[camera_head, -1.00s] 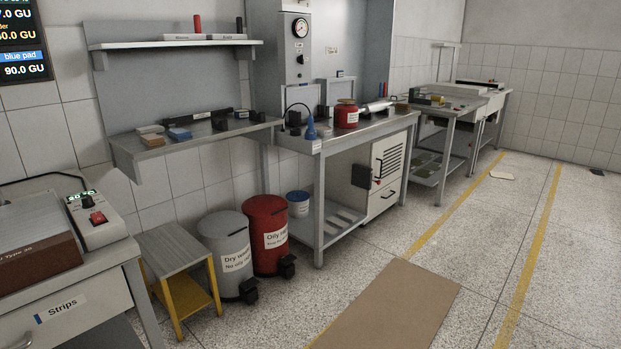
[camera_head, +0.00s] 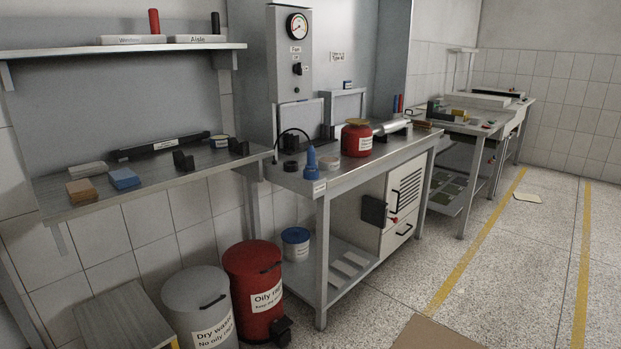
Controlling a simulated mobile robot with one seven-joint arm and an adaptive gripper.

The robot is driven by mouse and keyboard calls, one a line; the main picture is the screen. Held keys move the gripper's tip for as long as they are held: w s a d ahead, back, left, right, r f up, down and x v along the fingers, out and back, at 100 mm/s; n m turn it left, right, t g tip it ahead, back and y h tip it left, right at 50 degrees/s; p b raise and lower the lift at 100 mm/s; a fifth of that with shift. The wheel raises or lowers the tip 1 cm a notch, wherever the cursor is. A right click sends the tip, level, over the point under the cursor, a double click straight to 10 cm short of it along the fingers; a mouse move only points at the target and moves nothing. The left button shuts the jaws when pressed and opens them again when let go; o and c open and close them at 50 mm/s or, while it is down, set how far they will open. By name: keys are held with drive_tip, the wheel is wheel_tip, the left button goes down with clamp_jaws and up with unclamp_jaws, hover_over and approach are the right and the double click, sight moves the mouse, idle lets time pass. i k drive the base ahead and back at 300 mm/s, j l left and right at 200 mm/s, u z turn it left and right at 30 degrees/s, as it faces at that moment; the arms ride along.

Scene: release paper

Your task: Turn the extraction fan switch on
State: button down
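The fan control panel (camera_head: 287,83) is a tall grey box on the wall behind the workbench. It carries a round gauge (camera_head: 297,26) at its top and a small label below it that seems to read "Fan". Under the label is a dark rotary switch (camera_head: 297,69); its exact setting is too small to tell. My gripper is not in view, and nothing covers the switch.
The metal workbench (camera_head: 340,181) stands in front of the panel, with a blue bottle (camera_head: 311,163) and red can (camera_head: 357,139) on it. A red bin (camera_head: 254,291) and grey bin (camera_head: 199,310) stand at the left. The floor (camera_head: 480,270) at right is mostly clear.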

sight(297, 69)
drive_tip(key=i+u, duration=0.1)
drive_tip(key=i, duration=0.65)
drive_tip(key=i+l+z, duration=0.2)
drive_tip(key=i+z, duration=0.2)
drive_tip(key=i, duration=0.4)
drive_tip(key=i+z, duration=0.35)
drive_tip(key=i, duration=0.45)
